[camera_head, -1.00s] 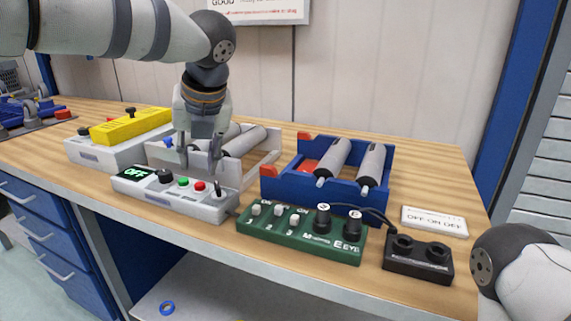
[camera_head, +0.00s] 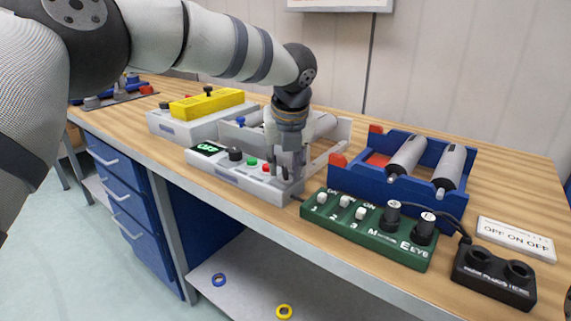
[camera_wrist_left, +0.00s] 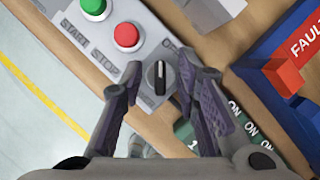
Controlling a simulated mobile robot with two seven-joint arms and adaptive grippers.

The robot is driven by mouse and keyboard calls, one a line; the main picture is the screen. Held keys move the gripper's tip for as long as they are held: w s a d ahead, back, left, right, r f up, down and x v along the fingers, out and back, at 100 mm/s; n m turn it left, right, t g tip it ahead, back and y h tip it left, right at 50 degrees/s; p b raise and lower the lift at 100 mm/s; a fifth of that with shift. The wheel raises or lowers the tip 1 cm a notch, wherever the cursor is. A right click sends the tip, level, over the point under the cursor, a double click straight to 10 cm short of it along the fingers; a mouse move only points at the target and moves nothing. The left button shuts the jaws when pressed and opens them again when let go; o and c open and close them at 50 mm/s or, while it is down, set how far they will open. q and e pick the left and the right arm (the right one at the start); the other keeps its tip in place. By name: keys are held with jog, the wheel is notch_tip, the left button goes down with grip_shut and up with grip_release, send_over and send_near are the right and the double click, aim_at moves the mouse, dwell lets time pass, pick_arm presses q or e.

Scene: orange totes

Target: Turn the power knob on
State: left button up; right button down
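The white control box (camera_head: 228,171) has a display (camera_head: 208,148) reading OFF, a black knob (camera_head: 235,154), a green button (camera_head: 252,162) and a red button (camera_head: 266,167). At its right end my left gripper (camera_head: 286,173) points down and covers the power knob in the head view. In the left wrist view the black power knob (camera_wrist_left: 159,77) with a white line sits between the fingers. The left gripper is open, one finger on each side of the knob with narrow gaps showing. My right gripper is in neither view.
A green switch box (camera_head: 365,235) stands just right of the gripper. Behind it is a blue tray (camera_head: 350,180) with grey cylinders. A black two-socket box (camera_head: 495,280) and a white label plate (camera_head: 515,240) are at right. A yellow block (camera_head: 207,104) lies at the back left.

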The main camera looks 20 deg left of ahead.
pick_arm(q)
grip_shut()
